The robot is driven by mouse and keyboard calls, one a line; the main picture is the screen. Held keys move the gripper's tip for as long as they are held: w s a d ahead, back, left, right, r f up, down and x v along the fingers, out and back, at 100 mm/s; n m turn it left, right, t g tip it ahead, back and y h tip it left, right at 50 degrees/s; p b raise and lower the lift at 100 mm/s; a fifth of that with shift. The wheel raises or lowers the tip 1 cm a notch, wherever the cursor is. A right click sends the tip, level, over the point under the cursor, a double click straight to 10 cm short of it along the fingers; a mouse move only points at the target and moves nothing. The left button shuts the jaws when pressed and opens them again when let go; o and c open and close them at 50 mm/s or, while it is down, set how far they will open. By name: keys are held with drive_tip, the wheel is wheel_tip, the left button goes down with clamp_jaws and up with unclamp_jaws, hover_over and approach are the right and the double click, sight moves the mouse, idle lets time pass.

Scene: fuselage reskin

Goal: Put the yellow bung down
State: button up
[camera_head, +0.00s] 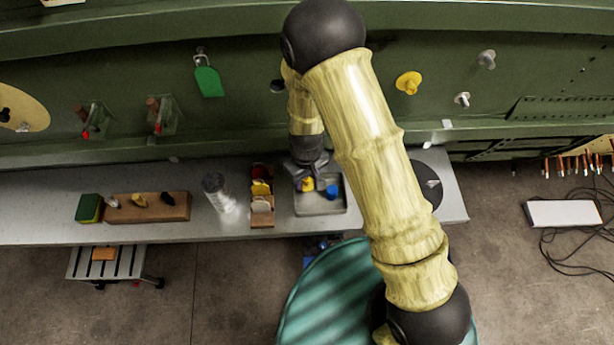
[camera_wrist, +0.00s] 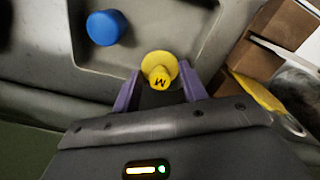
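The yellow bung (camera_wrist: 160,70), marked with an M, is between the purple-padded fingertips of my gripper (camera_wrist: 161,76). The fingers close in on both sides of its flange. In the head view the bung (camera_head: 307,184) shows under my gripper (camera_head: 306,178), over the left part of a grey tray (camera_head: 323,210). A blue bung (camera_wrist: 104,27) stands in the tray, apart from my fingers; it also shows in the head view (camera_head: 332,191). I cannot tell whether the yellow bung touches the tray floor.
A brown rack (camera_head: 262,212) with coloured cards stands left of the tray. A clear cylinder (camera_head: 216,190), a wooden block (camera_head: 147,207) and a green sponge (camera_head: 89,208) are farther left on the bench (camera_head: 30,215). A dark disc (camera_head: 425,187) lies right. The green fuselage rises behind.

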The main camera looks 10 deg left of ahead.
drive_tip(key=shift+r, duration=0.2)
wheel_tip(320, 180, up, 12)
drive_tip(key=b, duration=0.3)
drive_tip(key=shift+f, duration=0.15)
idle(0.3)
idle(0.6)
drive_tip(key=s+d+r+m+t, duration=0.1)
drive_tip(key=d+r+m, duration=0.3)
drive_tip(key=d, duration=0.7)
drive_tip(key=s+d+r+m+t, duration=0.1)
drive_tip(key=s+d+r+m, duration=0.2)
drive_tip(key=d, duration=0.9)
drive_tip(key=shift+s+r+m+t, duration=0.25)
drive_tip(key=shift+r+m, duration=0.3)
drive_tip(key=shift+m, duration=0.45)
drive_tip(key=b+x, duration=0.2)
drive_tip(key=b, duration=0.1)
drive_tip(key=shift+s+f, duration=0.15)
drive_tip(key=shift+f, duration=0.2)
